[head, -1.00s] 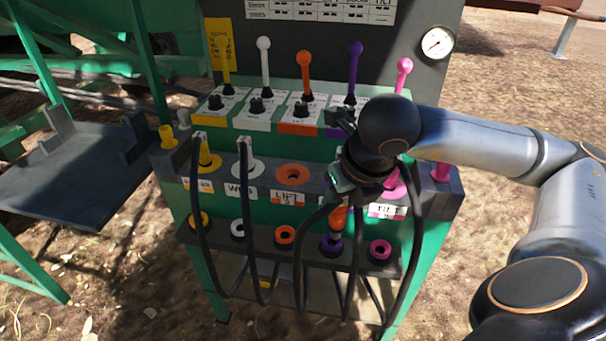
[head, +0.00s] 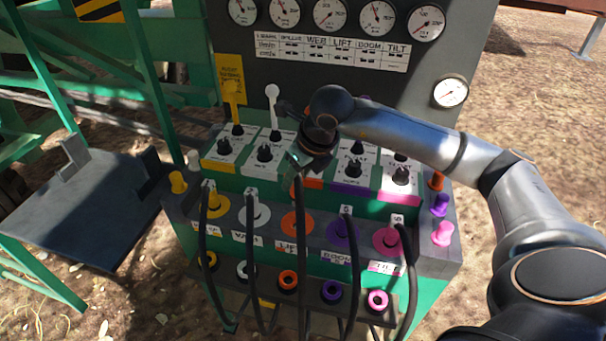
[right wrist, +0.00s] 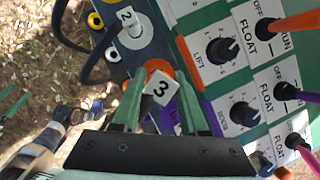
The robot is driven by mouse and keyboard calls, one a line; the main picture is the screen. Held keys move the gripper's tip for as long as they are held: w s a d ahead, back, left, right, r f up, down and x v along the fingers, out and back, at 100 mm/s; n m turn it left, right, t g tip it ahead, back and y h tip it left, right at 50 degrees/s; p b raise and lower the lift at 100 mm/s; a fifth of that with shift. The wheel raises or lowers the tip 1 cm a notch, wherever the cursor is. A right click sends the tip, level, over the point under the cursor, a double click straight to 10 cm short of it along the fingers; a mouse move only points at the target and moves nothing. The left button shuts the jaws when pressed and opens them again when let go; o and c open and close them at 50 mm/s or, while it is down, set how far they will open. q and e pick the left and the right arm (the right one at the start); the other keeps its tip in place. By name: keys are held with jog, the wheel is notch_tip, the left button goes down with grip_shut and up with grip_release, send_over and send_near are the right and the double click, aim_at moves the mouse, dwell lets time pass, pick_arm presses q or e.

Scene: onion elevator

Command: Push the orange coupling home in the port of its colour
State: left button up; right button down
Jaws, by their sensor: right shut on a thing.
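My right gripper (head: 298,162) is shut above the orange LIFT port (head: 297,224), in the middle of the port row. In the right wrist view its green fingers (right wrist: 161,105) are closed around a white tag (right wrist: 160,88) marked 3. The orange coupling itself is mostly hidden behind the fingers and tag. A black hose (head: 301,265) hangs from the gripper in front of the orange port. The orange port's rim shows behind the tag in the right wrist view (right wrist: 155,66). I cannot tell whether the coupling has entered it. My left gripper is out of view.
Hoses stand at the yellow port (head: 216,207), white port (head: 255,214), purple port (head: 340,236) and pink port (head: 386,241). Coloured sockets line the lower shelf. Control levers and knobs rise close behind the gripper. A grey tray (head: 85,225) lies left.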

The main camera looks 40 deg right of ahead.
aim_at(298, 196)
jog(key=shift+f+b, duration=1.4)
jog(key=shift+f, duration=0.9)
jog(key=shift+f+b, duration=0.55)
jog(key=shift+f, duration=0.15)
jog(key=shift+b, duration=0.3)
jog(key=shift+f+b, duration=0.1)
jog(key=shift+b, duration=0.2)
jog(key=shift+f, duration=0.15)
